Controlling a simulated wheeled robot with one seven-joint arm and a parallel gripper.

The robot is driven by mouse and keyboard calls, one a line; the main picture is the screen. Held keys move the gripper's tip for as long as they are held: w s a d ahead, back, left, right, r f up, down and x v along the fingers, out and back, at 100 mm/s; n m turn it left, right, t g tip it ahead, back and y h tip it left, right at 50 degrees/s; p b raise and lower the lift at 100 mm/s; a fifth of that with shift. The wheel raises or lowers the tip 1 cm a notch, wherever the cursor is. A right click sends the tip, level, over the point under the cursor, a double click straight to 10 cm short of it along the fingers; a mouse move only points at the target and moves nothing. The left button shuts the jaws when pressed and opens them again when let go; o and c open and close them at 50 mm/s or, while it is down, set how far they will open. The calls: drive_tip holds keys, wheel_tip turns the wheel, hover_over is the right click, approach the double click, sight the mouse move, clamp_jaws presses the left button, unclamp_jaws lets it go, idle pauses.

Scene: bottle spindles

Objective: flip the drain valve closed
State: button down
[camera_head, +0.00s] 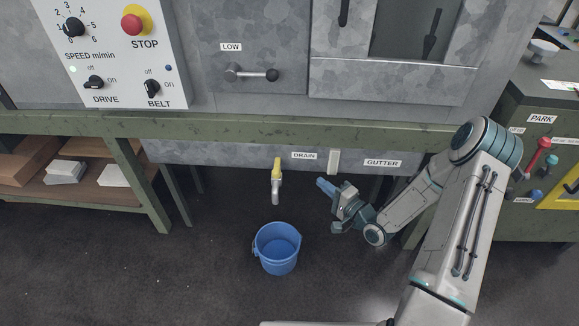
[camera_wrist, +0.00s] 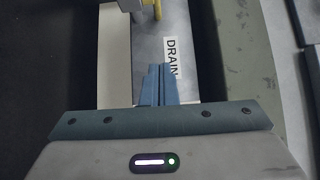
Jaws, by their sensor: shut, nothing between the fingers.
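The drain valve has a yellow lever (camera_head: 277,168) above a grey tap (camera_head: 276,190), left of the DRAIN label (camera_head: 304,156). The lever runs roughly in line with the tap. My gripper (camera_head: 322,184) is to the right of the valve, apart from it, with its blue fingers shut and empty, pointing left. In the wrist view my shut fingers (camera_wrist: 159,85) show in front of the DRAIN label (camera_wrist: 172,60). Part of the yellow lever (camera_wrist: 157,10) shows at the top edge there; the rest is cut off.
A blue bucket (camera_head: 277,248) stands on the floor below the tap. A GUTTER label (camera_head: 382,163) and a pale vertical tab (camera_head: 333,161) are on the trough to the right. The green beam (camera_head: 250,127) runs above. The floor around the bucket is clear.

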drive_tip(key=b, duration=0.3)
approach(281, 159)
drive_tip(key=w, duration=0.3)
drive_tip(key=shift+w+f, duration=0.1)
drive_tip(key=shift+w, duration=0.3)
drive_tip(key=a, duration=0.2)
drive_tip(key=shift+a+b, duration=0.3)
drive_tip(key=shift+b, duration=0.1)
drive_tip(key=shift+w+a, duration=0.1)
drive_tip(key=shift+a, duration=0.6)
